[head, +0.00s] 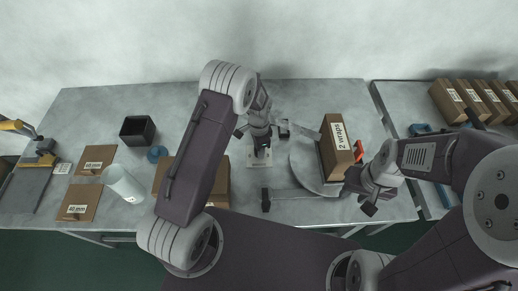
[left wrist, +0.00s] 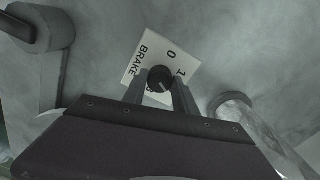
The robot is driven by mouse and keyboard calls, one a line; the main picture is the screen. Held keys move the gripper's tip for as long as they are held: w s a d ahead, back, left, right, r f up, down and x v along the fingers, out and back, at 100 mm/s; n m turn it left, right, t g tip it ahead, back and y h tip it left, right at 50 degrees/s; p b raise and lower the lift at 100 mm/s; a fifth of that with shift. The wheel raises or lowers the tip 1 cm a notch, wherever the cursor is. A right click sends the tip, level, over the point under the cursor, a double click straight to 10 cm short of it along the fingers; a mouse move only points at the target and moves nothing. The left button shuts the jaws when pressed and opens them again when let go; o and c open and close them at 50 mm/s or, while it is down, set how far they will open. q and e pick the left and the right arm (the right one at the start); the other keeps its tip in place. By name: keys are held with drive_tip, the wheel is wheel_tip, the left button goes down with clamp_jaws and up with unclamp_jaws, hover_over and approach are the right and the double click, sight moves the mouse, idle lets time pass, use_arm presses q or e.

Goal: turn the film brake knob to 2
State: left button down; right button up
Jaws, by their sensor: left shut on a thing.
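The film brake knob (left wrist: 160,79) is a small round black knob on a white plate (left wrist: 137,67) in the left wrist view. The plate reads BRAKE, with a 0 and a 1 visible. The part of the plate nearest my gripper is covered, and I cannot tell which number the knob points to. My left gripper (left wrist: 162,90) is shut on the knob, one finger on each side. In the head view my left gripper (head: 262,146) is over the white plate (head: 251,158). My right gripper (head: 362,198) is beside the turntable; its jaws are too small to tell.
A box marked 2 wraps (head: 337,146) stands on the round turntable (head: 302,158). A black open box (head: 138,130), a white cylinder (head: 123,183) and flat cardboard pieces (head: 84,202) lie at the left. Several cartons (head: 447,101) stand on the right table.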

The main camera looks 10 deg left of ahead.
use_arm(q)
drive_tip(key=shift+w+r, duration=0.1)
drive_tip(key=shift+w, duration=0.05)
idle(0.3)
drive_tip(key=c, duration=1.3)
unclamp_jaws()
drive_tip(key=shift+c, duration=0.2)
drive_tip(key=o, duration=0.4)
wheel_tip(320, 180, up, 9)
drive_tip(key=shift+b, duration=0.45)
